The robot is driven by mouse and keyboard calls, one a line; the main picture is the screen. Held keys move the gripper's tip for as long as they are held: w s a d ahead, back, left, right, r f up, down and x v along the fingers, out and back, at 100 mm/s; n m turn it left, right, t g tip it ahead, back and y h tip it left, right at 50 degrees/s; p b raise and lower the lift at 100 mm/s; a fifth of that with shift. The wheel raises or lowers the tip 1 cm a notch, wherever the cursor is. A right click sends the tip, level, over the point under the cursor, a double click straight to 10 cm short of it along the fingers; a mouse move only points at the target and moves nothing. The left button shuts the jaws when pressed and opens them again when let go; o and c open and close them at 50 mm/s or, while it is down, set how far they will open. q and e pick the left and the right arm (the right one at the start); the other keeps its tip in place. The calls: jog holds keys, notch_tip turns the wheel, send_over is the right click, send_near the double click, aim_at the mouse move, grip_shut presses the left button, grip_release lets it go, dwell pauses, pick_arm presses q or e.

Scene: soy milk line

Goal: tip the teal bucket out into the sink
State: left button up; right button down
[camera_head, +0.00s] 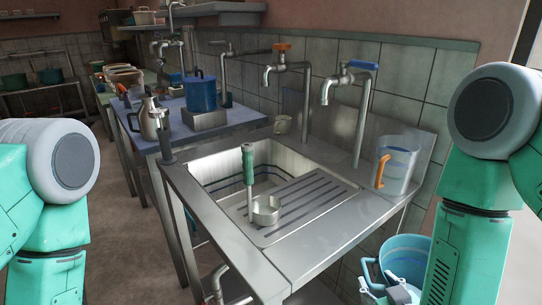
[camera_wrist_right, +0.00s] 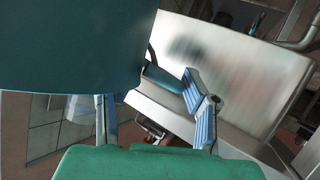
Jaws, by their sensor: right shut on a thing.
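The teal bucket (camera_head: 408,247) is at the lower right of the head view, low beside the right end of the sink counter. It looks upright; its contents cannot be made out. My right gripper (camera_head: 402,291) is at its near side, shut on it, apparently at the handle. The sink (camera_head: 222,166) is in the middle of the head view, left of the bucket. My left arm shows at the left edge; its gripper is out of view.
A green-handled ladle (camera_head: 249,166) stands at the sink's ribbed drainboard (camera_head: 315,205). A clear jug with an orange handle (camera_head: 383,170) stands on the counter's right end. Two taps (camera_head: 345,80) rise behind. A blue pot (camera_head: 201,94) and a metal kettle (camera_head: 150,118) stand farther left.

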notch_tip(320, 180, up, 9)
jog(key=p, duration=0.7)
jog(key=shift+r, duration=0.15)
jog(key=shift+w, duration=0.1)
jog(key=shift+r, duration=0.1)
